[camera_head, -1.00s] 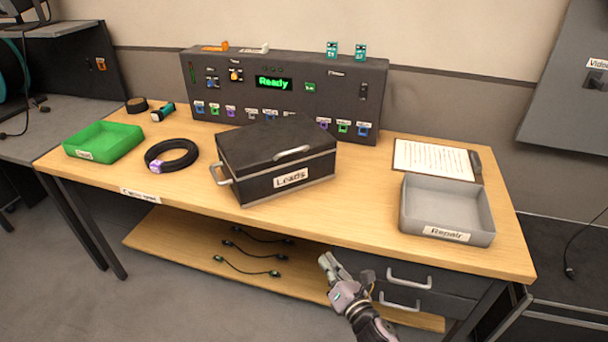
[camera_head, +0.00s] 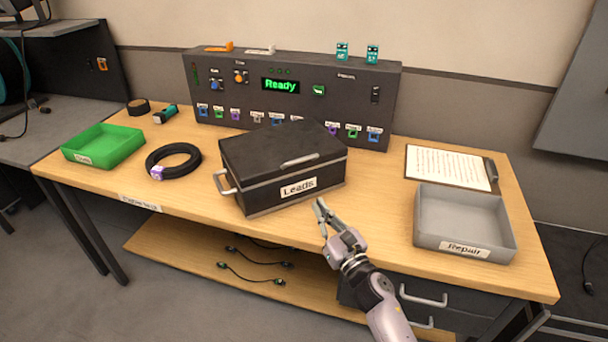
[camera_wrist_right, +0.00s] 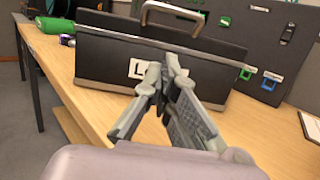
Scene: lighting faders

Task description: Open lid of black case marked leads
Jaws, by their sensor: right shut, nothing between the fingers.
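The black case (camera_head: 262,188) marked Leads stands on the wooden table with its lid (camera_head: 280,145) closed. A silver handle (camera_head: 299,160) lies on the lid's front part, and another handle sits on the case's left side. The front of the case (camera_wrist_right: 105,65) and the lid handle (camera_wrist_right: 174,11) also show in the right wrist view. My right gripper (camera_head: 320,206) is shut and empty, just in front of the case's front right, its fingertips close to the label. In the right wrist view its fingers (camera_wrist_right: 164,62) cover part of the label. My left gripper is not in view.
A grey Repair tray (camera_head: 463,251) and a clipboard (camera_head: 449,168) are at the right. A black cable coil (camera_head: 184,163) and a green tray (camera_head: 70,158) are at the left. A control panel (camera_head: 300,110) stands behind the case. Bare table lies between case and Repair tray.

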